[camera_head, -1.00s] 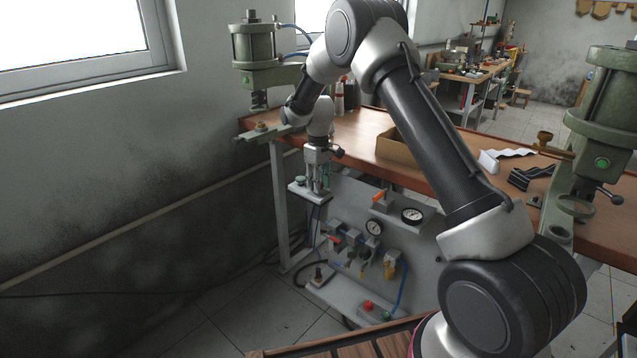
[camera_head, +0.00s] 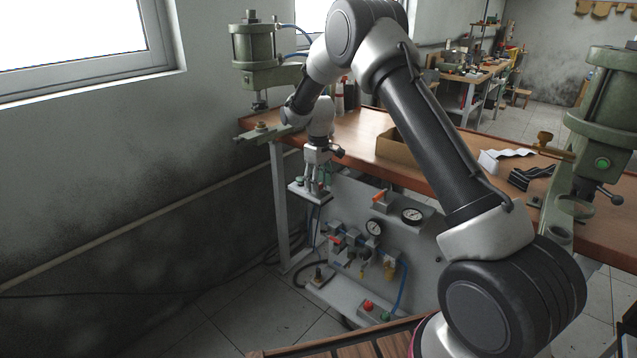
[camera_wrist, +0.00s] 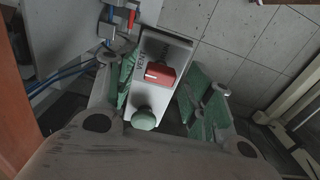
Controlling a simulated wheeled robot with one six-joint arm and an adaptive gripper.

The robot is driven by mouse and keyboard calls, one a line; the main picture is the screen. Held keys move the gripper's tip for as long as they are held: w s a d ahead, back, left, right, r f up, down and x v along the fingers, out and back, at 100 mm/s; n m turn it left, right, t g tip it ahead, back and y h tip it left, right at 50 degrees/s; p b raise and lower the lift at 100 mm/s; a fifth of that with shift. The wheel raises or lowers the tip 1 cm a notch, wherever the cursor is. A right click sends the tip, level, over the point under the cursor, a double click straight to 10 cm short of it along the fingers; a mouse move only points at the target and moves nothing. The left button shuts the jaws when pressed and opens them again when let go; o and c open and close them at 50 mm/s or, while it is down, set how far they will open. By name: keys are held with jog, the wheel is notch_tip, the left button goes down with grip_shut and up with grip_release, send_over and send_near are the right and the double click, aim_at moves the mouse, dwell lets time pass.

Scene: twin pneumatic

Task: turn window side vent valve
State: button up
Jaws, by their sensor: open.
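A pale bracket plate (camera_wrist: 165,45) shows below my gripper in the wrist view, with a red block-shaped handle (camera_wrist: 160,74) and a green round knob (camera_wrist: 144,119) on it.
A green press (camera_head: 255,50) stands at the window end and another (camera_head: 605,110) at the right. A bench leg (camera_head: 280,210) is close to my gripper. Floor is open to the left.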

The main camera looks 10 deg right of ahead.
notch_tip(320, 180, up, 12)
dwell(0.5)
jog(key=s+d+r+m+t, duration=0.1)
jog(key=s+d+r, duration=0.3)
jog(key=s, duration=1)
jog(key=s+d+r+m+t, duration=0.2)
jog(key=s+d+r+m, duration=0.2)
jog(key=s, duration=1.1)
jog(key=s+d+r+m+t, duration=0.1)
jog(key=s+d+r, duration=0.5)
jog(key=s, duration=0.9)
jog(key=shift+s+d+r+m, duration=0.15)
jog(key=shift+d+r+m, duration=0.05)
jog(key=shift+r+m, duration=0.55)
